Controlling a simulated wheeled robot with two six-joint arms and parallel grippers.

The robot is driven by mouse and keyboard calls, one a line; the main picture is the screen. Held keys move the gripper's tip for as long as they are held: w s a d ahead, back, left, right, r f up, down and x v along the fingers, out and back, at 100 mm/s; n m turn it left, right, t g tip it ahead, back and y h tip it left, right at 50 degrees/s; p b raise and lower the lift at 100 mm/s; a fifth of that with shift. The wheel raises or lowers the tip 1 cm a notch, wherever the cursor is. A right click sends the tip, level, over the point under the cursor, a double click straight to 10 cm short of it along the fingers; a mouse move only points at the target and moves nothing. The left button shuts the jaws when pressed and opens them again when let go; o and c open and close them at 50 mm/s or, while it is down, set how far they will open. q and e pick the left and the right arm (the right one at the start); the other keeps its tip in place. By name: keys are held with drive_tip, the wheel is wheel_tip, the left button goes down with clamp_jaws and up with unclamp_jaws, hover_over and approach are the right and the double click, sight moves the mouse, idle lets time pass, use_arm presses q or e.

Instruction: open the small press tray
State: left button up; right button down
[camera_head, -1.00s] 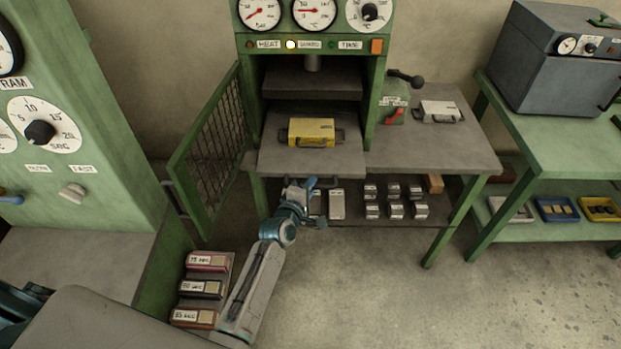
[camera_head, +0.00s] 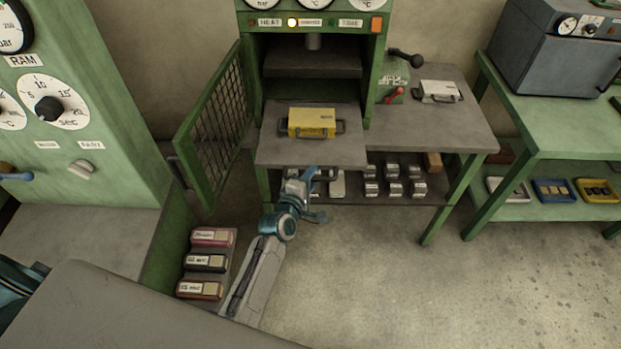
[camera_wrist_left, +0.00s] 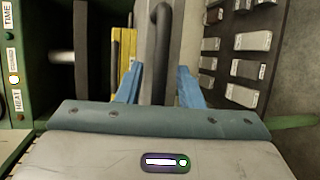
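The press tray (camera_head: 285,152) is a grey slab standing out of the front of the green press (camera_head: 255,85). A yellow box (camera_head: 312,122) with dark handles lies on it. My left gripper (camera_head: 313,178) is at the tray's front edge. In the left wrist view, the blue fingers of my left gripper (camera_wrist_left: 160,82) are apart. A dark handle bar (camera_wrist_left: 160,40) lies between them in the picture, with gaps on both sides. The yellow box (camera_wrist_left: 122,50) shows beyond the left finger. My right gripper is not in view.
The mesh guard door (camera_head: 215,125) stands open at the left. Several metal blocks (camera_head: 394,188) sit on the shelf below. A grey-white box (camera_head: 438,91) and a red lever (camera_head: 394,95) are on the table at the right. The floor in front is clear.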

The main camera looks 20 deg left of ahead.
use_arm(q)
drive_tip(key=b+v, duration=0.1)
drive_tip(key=v, duration=0.9)
drive_tip(key=shift+s+b, duration=0.35)
drive_tip(key=shift+b, duration=0.05)
